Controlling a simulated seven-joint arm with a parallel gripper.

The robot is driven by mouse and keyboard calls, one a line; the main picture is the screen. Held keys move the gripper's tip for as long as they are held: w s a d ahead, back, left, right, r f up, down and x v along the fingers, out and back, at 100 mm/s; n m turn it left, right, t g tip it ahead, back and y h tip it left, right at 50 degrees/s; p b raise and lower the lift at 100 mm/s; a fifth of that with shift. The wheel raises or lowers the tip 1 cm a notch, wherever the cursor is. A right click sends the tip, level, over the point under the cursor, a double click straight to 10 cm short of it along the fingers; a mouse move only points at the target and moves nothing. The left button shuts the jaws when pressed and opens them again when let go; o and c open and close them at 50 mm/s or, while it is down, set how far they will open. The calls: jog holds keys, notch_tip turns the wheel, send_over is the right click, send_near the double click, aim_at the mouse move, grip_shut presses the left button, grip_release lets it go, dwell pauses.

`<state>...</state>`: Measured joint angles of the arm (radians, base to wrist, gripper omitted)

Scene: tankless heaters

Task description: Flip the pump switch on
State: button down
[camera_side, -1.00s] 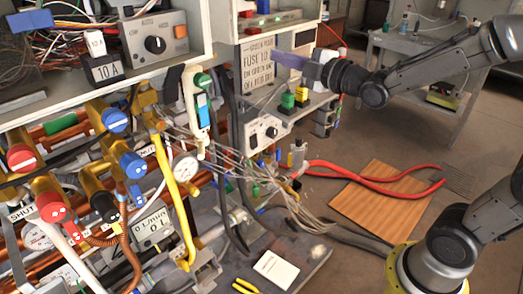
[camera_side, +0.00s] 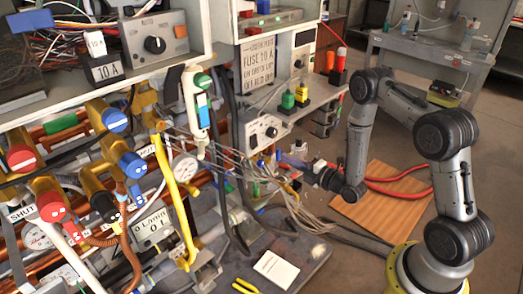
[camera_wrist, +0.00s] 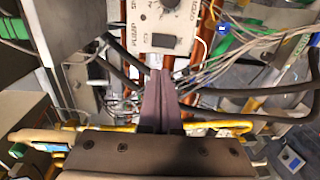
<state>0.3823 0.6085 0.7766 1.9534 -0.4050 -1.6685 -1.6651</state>
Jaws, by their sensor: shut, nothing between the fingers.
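The pump switch (camera_wrist: 159,43) is a dark rocker on a pale control panel, beside the word PUMP, in the wrist view. A round knob (camera_wrist: 168,4) sits above it at the picture's top edge. In the side view the same panel (camera_side: 262,132) shows below the shelf, with the switch small at its lower left. My gripper (camera_wrist: 160,73) is shut and empty. Its dark fingertips appear just below the switch in the wrist view, with a visible gap in the picture. In the side view my gripper (camera_side: 297,161) is low and right of the panel, its fingers hard to make out among the wires.
A bundle of loose wires (camera_side: 300,212) hangs below the panel. Dark hoses (camera_wrist: 125,78) cross near my fingers. Green and yellow bottle-like items (camera_side: 288,99) stand on the shelf above. A red cable (camera_side: 395,186) runs behind my arm over a brown board (camera_side: 375,215).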

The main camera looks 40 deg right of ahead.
aim_at(255, 147)
jog(key=shift+s+d+f, duration=0.2)
jog(key=shift+s+f, duration=0.05)
jog(key=shift+f, duration=0.25)
jog(key=shift+s+d+f, duration=0.2)
jog(key=shift+f, duration=0.25)
jog(key=w, duration=0.4)
jog(key=w+f, duration=0.1)
jog(key=w, duration=0.9)
jog(key=shift+f, duration=0.3)
